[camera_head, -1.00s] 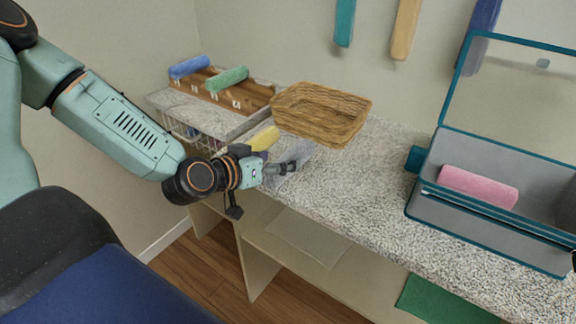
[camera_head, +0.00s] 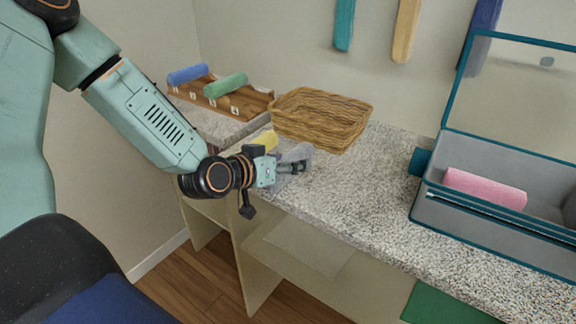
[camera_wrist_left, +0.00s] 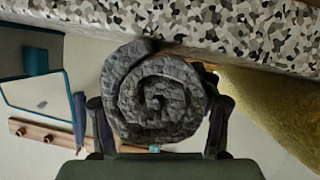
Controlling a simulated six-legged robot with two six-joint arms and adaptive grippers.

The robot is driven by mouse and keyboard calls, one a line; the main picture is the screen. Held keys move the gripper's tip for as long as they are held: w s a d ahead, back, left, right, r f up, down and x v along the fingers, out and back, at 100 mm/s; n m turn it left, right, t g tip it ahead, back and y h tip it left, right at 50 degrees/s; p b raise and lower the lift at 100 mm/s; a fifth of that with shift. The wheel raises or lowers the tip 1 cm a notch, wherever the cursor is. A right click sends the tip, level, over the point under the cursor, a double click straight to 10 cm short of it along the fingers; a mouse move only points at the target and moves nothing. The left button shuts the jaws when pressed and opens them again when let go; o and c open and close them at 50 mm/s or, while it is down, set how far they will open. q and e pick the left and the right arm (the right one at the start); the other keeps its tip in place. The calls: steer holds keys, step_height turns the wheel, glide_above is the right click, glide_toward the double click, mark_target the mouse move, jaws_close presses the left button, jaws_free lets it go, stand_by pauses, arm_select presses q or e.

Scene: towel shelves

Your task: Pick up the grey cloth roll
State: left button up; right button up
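The grey cloth roll (camera_wrist_left: 160,95) shows its spiral end in the left wrist view, close up, against the speckled counter. In the head view it (camera_head: 298,152) lies near the counter's front edge, partly hidden by my gripper. My left gripper (camera_head: 298,167) is right at it. In the left wrist view the fingers of the left gripper (camera_wrist_left: 160,115) stand on both sides of the roll, spread, with a narrow gap at the right finger. I see no clear grip on it. My right gripper is not in view.
A yellow roll (camera_head: 265,141) lies close behind my left gripper. A wicker basket (camera_head: 320,120) and a wooden rack (camera_head: 240,110) with blue (camera_head: 188,74) and green (camera_head: 226,85) rolls stand behind. An open grey case (camera_head: 440,205) with a pink roll (camera_head: 485,188) is at right.

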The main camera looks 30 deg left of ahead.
arm_select(q)
steer(key=c, duration=0.9)
